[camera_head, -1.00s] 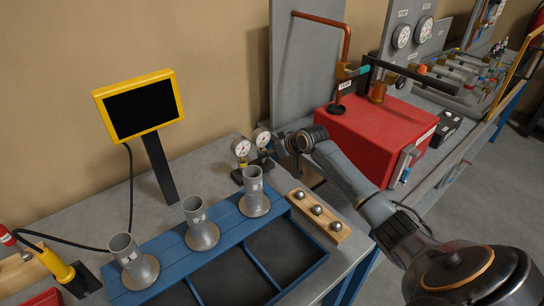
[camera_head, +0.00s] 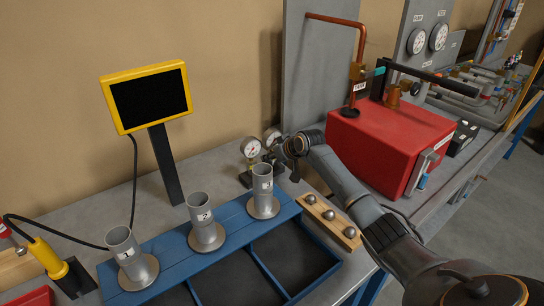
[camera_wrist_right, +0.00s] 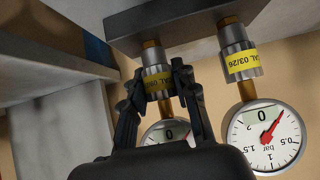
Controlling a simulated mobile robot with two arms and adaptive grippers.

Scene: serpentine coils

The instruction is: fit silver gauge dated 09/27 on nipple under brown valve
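The other gauge (camera_wrist_right: 265,135), labelled "CAL 03/26", hangs to the right, apart from the fingers. In the head view, my right gripper (camera_head: 283,150) is at the gauge stand. A copper-brown valve body (camera_head: 357,72) sits on the copper pipe, above a tag. My left gripper is out of view.
A red box (camera_head: 385,140) stands right of the gauges, below the pipe. A blue rack (camera_head: 235,222) with grey cups and a wooden strip with steel balls (camera_head: 330,216) lie in front. A yellow-framed screen (camera_head: 148,97) stands to the left.

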